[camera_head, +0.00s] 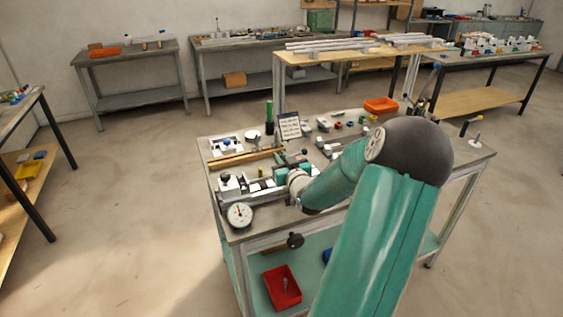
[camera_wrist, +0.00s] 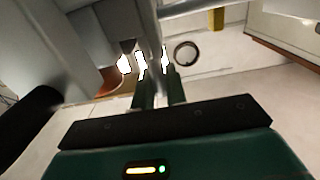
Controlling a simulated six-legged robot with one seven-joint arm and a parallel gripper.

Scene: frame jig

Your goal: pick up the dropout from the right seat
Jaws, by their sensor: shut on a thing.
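My gripper (camera_wrist: 161,88) shows in the wrist view as two green fingers close together, shut on a thin, pale piece that I take to be the dropout. Most of that piece is hidden between the fingers. Bright white shapes and grey metal parts of the jig lie just beyond the fingertips. In the head view, my arm reaches down to the jig (camera_head: 250,197) on the workbench. My wrist and arm cover the jig's right end, so the right seat cannot be made out there.
A dial gauge (camera_head: 239,215) stands at the bench's front left corner. A small sign (camera_head: 289,126), a green cylinder (camera_head: 269,117) and an orange tray (camera_head: 381,105) are behind the jig. A red bin (camera_head: 282,287) sits on the lower shelf. In the wrist view, grey structure crowds the upper left.

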